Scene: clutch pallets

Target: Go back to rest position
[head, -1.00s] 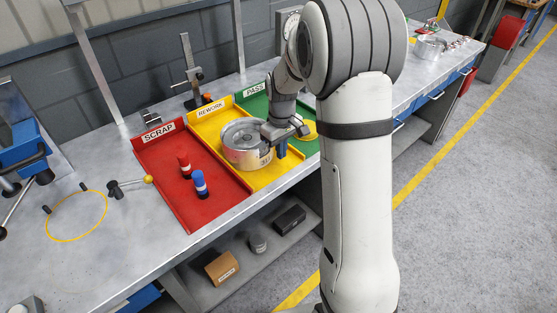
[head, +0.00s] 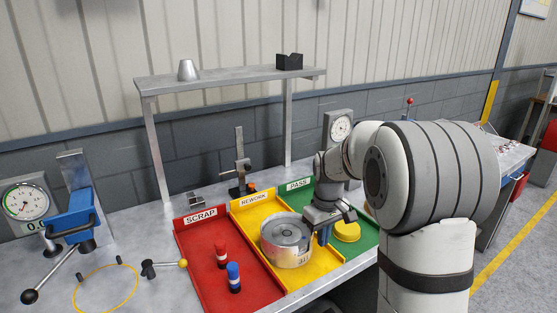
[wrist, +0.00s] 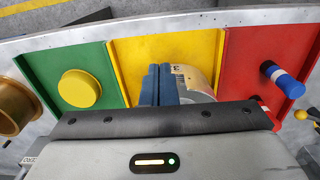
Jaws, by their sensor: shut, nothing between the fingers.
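My gripper (head: 324,233) is shut and empty, low over the trays, at the right side of the metal clutch drum (head: 286,241). In the wrist view its blue fingers (wrist: 160,84) are together in front of the drum (wrist: 196,82), which they partly hide. I cannot tell whether they touch it. The drum stands in the yellow REWORK tray (head: 258,211). The green PASS tray (head: 365,241) holds a yellow round piece (head: 347,231).
A dial press with a blue part (head: 72,214) stands at the left. A dial gauge (head: 340,130) stands behind my arm.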

